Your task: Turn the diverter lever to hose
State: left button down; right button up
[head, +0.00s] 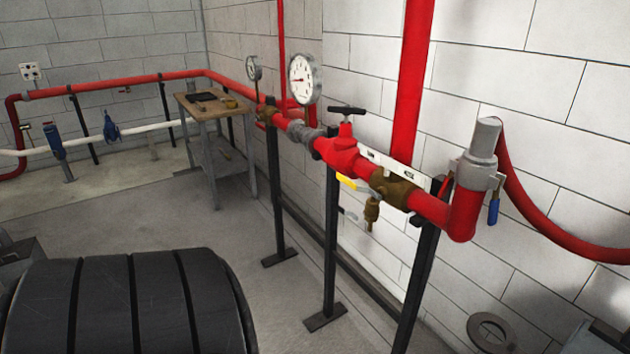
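A brass valve body (392,188) sits in the red pipe run along the right wall. A yellow lever (349,183) shows at its left, pointing left; part of it is hidden by the pipe. A white label plate (420,177) is behind the valve, with dark lettering at two places, too small to read surely. A brass outlet (371,212) hangs below the valve. A grey coupling (483,150) joins a red hose (525,205) at the pipe's right end, with a blue handle (493,211) beside it. Neither of my grippers is in view.
A red valve with a black T-handle (346,110) and a dial gauge (304,79) stand left of the brass valve. Black posts (331,240) hold the pipe. A large dark ribbed body (125,305) fills the lower left. Floor between is clear. A workbench (215,115) stands behind.

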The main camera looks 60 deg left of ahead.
aim_at(352, 184)
jog(key=u, duration=1.6)
